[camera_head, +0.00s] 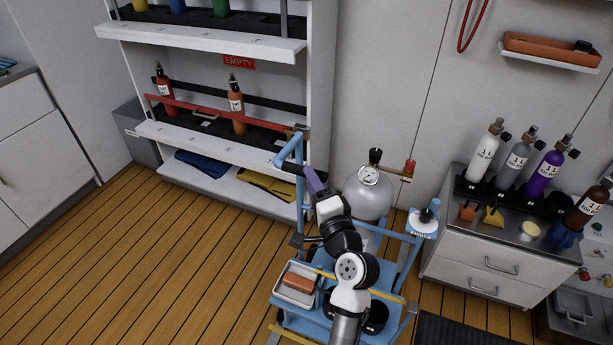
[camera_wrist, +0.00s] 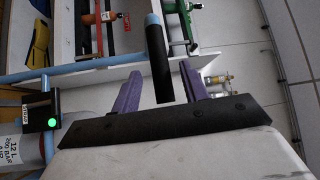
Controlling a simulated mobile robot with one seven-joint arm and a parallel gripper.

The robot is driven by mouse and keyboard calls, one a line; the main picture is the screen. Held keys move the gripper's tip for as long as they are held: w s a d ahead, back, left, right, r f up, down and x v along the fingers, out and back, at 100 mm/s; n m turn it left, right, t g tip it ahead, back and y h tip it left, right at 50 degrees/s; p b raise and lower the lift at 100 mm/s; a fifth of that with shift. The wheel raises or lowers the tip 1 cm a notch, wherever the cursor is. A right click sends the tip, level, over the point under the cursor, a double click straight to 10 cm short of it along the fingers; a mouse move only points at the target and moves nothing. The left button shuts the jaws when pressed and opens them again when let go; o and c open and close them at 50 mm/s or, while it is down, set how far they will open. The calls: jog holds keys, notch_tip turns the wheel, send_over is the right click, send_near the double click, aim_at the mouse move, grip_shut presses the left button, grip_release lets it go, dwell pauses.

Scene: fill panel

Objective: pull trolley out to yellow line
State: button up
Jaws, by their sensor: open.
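The blue trolley (camera_head: 299,210) stands on the wood floor in front of the shelf unit. Its blue handle (camera_head: 290,150) has a black grip (camera_wrist: 160,78). My gripper (camera_head: 312,180) is at the handle in the head view. In the wrist view its purple fingers are open, and the black grip shows between them with gaps on both sides; I cannot tell whether it touches. A large grey gas cylinder (camera_head: 368,194) stands on the trolley. Yellow strips (camera_head: 385,294) cross the trolley's front; I cannot make out a separate yellow floor line. My arm hides part of the trolley.
The white shelf unit (camera_head: 220,42) with bottles and a red bar (camera_head: 205,111) is close behind the trolley. A drawer counter (camera_head: 480,270) with bottles stands to the right. A dark mat (camera_head: 450,332) lies at lower right. The floor at left (camera_head: 150,260) is clear.

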jog(key=b+v, duration=0.2)
jog(key=v, duration=0.7)
jog(key=shift+s, duration=0.25)
